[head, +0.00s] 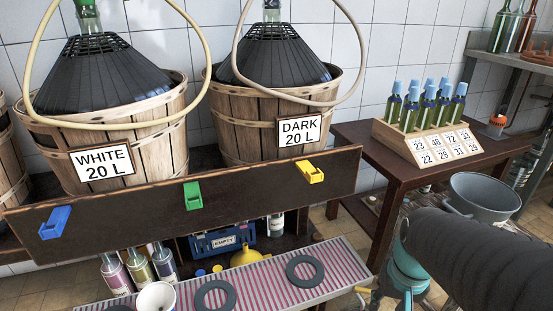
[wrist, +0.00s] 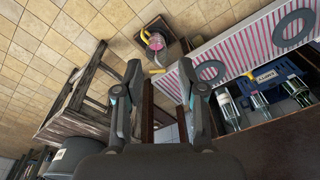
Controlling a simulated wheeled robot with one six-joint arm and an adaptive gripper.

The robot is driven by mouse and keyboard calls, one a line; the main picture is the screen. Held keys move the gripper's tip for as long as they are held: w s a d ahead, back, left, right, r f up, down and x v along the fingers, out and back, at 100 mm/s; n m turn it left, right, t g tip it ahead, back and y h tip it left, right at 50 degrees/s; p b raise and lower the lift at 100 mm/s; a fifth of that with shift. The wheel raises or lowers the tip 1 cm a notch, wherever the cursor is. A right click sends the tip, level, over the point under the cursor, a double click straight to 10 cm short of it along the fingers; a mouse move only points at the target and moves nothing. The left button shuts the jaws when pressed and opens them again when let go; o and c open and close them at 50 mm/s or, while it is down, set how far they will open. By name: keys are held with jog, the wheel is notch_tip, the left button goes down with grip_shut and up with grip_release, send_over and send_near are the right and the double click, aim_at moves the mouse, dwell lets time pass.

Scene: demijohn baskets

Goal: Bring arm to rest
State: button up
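My gripper (wrist: 160,72) shows in the wrist view with its two dark fingers spread apart and nothing between them. It is open and empty. Beyond the fingers lie tan floor tiles and the edge of a striped shelf (wrist: 235,48). In the head view my dark, ribbed arm reaches in from the lower right, in front of the side table; I cannot make out the fingertips there.
Two basketed demijohns, WHITE (head: 105,75) and DARK (head: 275,62), stand behind a dark board (head: 130,205) with coloured clips. A bottle rack (head: 425,140) stands on the side table (head: 375,150). A grey bucket (head: 485,195) is near my arm. Black rings (head: 305,268) lie on the striped shelf.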

jog(key=s+a+r+n+t, duration=0.2)
jog(key=a+r, duration=0.4)
jog(key=r, duration=0.5)
jog(key=n+t, duration=0.1)
jog(key=t, duration=0.1)
jog(key=shift+t+p, duration=0.3)
jog(key=shift+p, duration=0.1)
dwell(6.3)
